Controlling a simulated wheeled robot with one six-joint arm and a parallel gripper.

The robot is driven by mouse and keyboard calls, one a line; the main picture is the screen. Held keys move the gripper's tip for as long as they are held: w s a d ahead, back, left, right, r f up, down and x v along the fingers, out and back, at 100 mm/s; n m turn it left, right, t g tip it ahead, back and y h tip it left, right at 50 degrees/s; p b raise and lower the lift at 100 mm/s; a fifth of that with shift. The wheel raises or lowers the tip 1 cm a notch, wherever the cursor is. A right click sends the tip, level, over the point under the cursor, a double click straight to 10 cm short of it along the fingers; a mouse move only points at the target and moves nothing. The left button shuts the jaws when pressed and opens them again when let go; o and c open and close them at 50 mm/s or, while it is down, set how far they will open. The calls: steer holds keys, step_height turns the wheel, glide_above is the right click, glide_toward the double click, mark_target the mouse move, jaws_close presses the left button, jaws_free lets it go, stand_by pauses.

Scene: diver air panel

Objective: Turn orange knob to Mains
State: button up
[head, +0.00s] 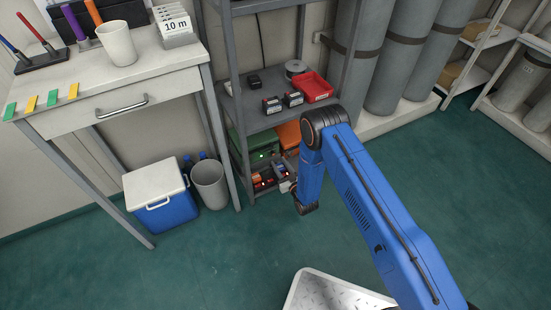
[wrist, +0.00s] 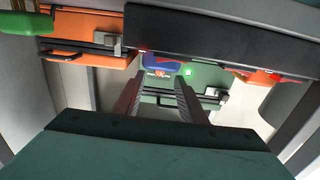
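I cannot make out an orange knob or a Mains marking in either view. My gripper (wrist: 158,82) is open, its two dark fingers apart with nothing held between them. It reaches into the lower part of a grey shelf rack. Beyond the fingertips is a small blue item (wrist: 160,62) with red and white spots, apart from the fingers, in front of a green case (wrist: 203,76). In the head view the green case (head: 255,143) has a green light, and small orange-red devices (head: 262,180) with red lights sit low on the rack; my arm partly hides this area.
An orange case (wrist: 85,60) with a latch is at left in the wrist view. A dark bar (wrist: 220,45) crosses overhead. The rack's upper shelf (head: 244,118) holds a red tray (head: 314,86) and small dark boxes.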

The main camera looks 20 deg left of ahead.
mark_target(273, 153)
steer(key=shift+x, duration=2.4)
steer(key=shift+c, duration=0.7)
jaws_close()
